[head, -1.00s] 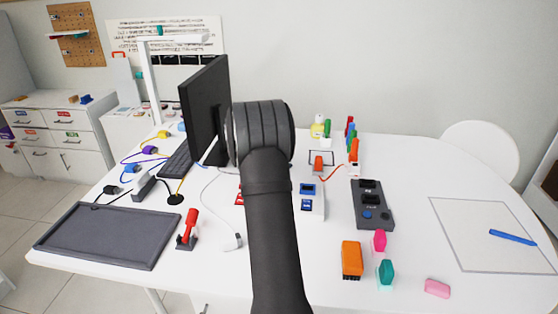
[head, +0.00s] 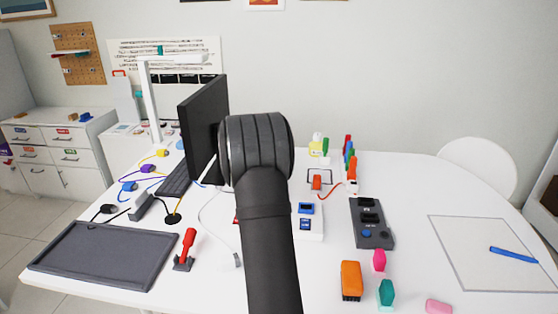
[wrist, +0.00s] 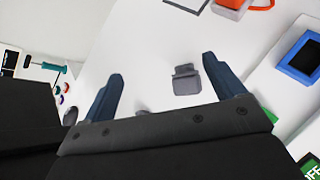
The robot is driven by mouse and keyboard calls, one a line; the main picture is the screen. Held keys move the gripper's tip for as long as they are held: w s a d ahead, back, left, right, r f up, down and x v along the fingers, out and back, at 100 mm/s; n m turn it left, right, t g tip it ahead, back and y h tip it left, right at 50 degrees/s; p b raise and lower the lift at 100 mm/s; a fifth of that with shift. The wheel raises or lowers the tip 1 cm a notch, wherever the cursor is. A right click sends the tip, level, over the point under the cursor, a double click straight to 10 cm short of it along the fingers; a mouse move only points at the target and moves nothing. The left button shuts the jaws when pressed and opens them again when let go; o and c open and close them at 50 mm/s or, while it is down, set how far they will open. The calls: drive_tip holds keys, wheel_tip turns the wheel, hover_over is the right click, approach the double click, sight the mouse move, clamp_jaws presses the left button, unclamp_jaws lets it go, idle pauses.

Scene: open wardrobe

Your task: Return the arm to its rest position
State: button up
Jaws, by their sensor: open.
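My arm rises from the bottom middle of the head view as a dark link with a thick ribbed joint at its top, in front of the white table. My gripper is hidden in the head view. In the wrist view my gripper (wrist: 163,85) shows two dark blue fingers spread wide apart, with nothing held between them. A small grey block-like object (wrist: 186,80) appears between the fingers, beyond them on the white surface.
The white table (head: 210,285) holds a black monitor (head: 204,125), a dark grey tray (head: 105,255), a red-handled tool (head: 187,247), a dark device (head: 371,223), an orange block (head: 351,280) and a blue marker (head: 513,254). A white chair (head: 478,165) stands behind the right side.

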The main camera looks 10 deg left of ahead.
drive_tip(key=shift+w+d+f, duration=0.2)
drive_tip(key=shift+w+f, duration=0.3)
drive_tip(key=shift+f, duration=0.7)
drive_tip(key=shift+w+d+f, duration=0.25)
drive_tip(key=shift+w+f, duration=0.3)
drive_tip(key=shift+f, duration=0.65)
drive_tip(key=shift+w+d+f, duration=0.2)
drive_tip(key=shift+w+f, duration=0.3)
drive_tip(key=shift+f, duration=0.7)
drive_tip(key=shift+r, duration=0.1)
